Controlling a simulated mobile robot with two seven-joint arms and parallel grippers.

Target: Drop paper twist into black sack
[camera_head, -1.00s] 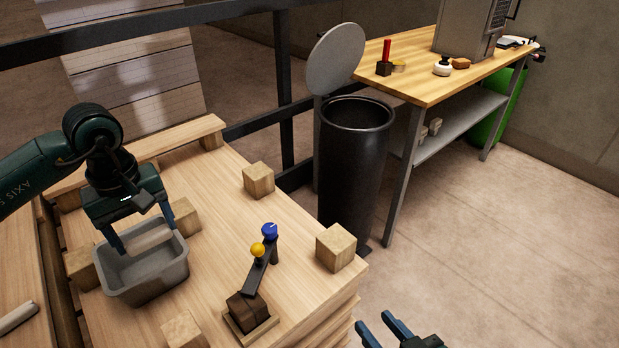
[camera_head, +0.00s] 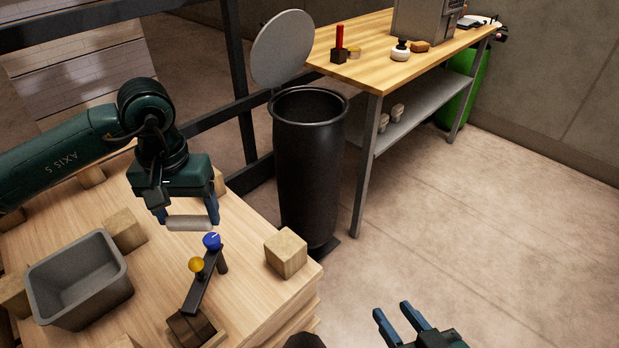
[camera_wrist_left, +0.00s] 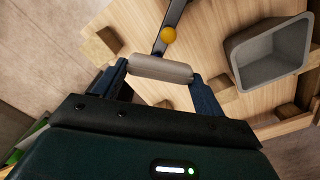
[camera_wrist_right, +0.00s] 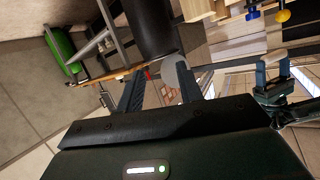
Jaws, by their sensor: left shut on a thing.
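My left gripper (camera_head: 189,216) is shut on the paper twist (camera_head: 189,223), a pale grey roll held crosswise between its fingers above the wooden pallet stack. The twist also shows in the left wrist view (camera_wrist_left: 160,68), its ends at the two fingers. The black sack is not clearly told apart; a tall black bin (camera_head: 309,170) with an open top stands on the floor to the right of the left gripper. Its inside is dark. My right gripper (camera_head: 397,322) is open and empty over the floor at the lower right; its fingers show apart in the right wrist view (camera_wrist_right: 168,88).
A grey tub (camera_head: 118,268) sits empty on the wooden stack (camera_head: 245,300). Wooden blocks (camera_head: 286,252) and a dark post holder with yellow and blue knobs (camera_head: 203,280) stand there too. A round grey lid (camera_head: 282,48) rises behind the bin. A workbench (camera_head: 385,75) stands at the right.

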